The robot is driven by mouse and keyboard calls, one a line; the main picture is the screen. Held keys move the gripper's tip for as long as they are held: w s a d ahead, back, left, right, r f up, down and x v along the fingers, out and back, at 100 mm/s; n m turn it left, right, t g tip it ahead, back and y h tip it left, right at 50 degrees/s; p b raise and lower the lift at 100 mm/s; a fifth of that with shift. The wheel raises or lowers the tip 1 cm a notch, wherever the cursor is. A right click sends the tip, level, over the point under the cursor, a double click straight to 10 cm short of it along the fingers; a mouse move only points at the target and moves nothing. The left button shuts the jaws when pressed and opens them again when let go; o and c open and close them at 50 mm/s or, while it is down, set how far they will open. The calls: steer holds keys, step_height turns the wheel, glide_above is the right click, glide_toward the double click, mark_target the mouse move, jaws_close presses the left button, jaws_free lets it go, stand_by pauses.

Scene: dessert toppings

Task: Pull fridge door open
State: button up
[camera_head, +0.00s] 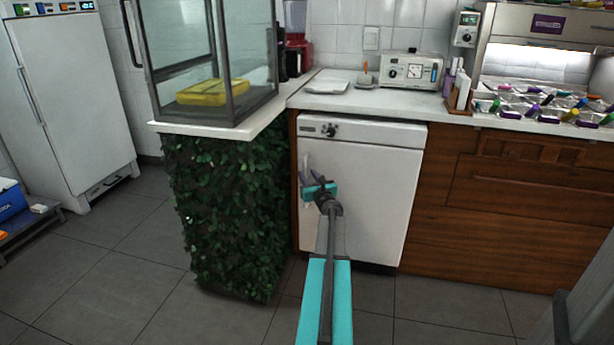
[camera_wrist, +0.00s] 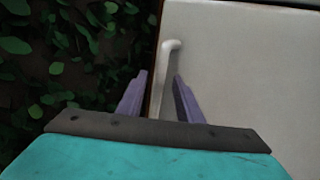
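The fridge door (camera_head: 378,190) is a white panel under the counter, and it is shut. It also fills the right of the wrist view (camera_wrist: 250,80). Its handle (camera_wrist: 168,62) is a thin white vertical bar near the door's left edge. My gripper (camera_head: 310,176) is in front of the door's upper left part. In the wrist view my gripper (camera_wrist: 160,85) has its two purple fingers apart, one on each side of the handle's line. The handle's lower part is hidden behind the gripper body. I cannot tell whether the fingers touch the handle.
A leafy green counter front (camera_head: 225,215) stands close on the left of the door. Wooden drawers (camera_head: 510,205) are on the right. A tall white fridge (camera_head: 75,95) stands at the far left. The tiled floor (camera_head: 130,275) in front is mostly clear.

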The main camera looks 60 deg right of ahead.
steer(key=shift+w+d, duration=0.45)
steer(key=shift+w, duration=0.1)
steer(key=shift+c, duration=0.2)
jaws_close()
